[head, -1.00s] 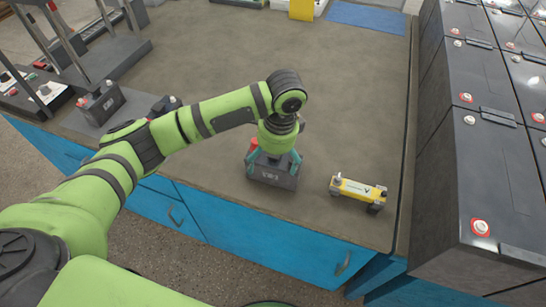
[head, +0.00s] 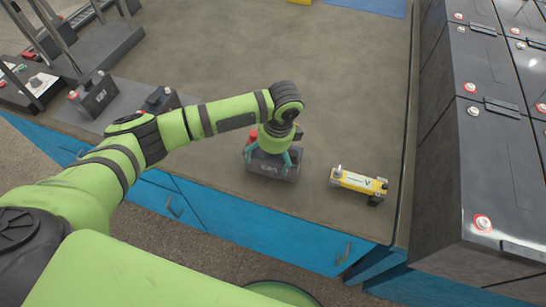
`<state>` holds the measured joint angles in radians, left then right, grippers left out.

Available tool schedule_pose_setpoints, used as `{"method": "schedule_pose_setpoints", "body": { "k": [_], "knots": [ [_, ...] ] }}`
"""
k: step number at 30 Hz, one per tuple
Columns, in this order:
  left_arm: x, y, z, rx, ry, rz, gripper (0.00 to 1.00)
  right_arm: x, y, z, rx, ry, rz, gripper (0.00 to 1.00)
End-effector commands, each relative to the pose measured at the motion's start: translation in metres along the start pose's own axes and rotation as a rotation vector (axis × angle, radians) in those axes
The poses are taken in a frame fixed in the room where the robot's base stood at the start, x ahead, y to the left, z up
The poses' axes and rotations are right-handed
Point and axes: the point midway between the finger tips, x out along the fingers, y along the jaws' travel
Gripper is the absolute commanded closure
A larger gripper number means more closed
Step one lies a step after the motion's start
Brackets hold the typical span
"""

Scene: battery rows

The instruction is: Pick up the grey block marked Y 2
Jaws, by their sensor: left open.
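A dark grey block (head: 272,172) stands on the brown table top near its front edge, with pale lettering on its front that is too small to read surely. My left gripper (head: 272,158) comes down over it from above, its teal fingers open on either side of the block's upper part. I cannot tell whether the fingers touch it. A red cap shows at the block's upper left. My right gripper is out of view.
A yellow block (head: 358,183) with a white label sits just right of the grey block. Large dark batteries (head: 470,150) form a wall at the right. A dark rack (head: 95,50) stands at the left. The table's middle is clear.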

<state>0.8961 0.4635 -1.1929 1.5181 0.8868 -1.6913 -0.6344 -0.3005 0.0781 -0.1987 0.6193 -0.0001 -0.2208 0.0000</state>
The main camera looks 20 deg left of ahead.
Motion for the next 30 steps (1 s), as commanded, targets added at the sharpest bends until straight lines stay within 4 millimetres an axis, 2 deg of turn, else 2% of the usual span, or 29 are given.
{"method": "schedule_pose_setpoints", "body": {
  "k": [3,8,9,20,30],
  "knots": [
    [0.0,0.0,0.0,0.0,0.0,0.0,0.0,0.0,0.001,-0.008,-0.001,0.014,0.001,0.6],
    [0.0,0.0,0.0,0.0,0.0,0.001,0.64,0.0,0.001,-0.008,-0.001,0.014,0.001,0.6],
    [0.0,0.0,0.0,0.0,0.0,0.001,0.7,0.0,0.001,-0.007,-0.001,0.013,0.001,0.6],
    [-0.006,-0.002,0.0,-0.001,0.003,-0.006,0.7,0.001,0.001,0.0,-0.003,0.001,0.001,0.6],
    [-0.038,-0.003,0.004,-0.002,0.005,-0.007,0.7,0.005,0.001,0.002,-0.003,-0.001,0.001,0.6]
  ]
}}
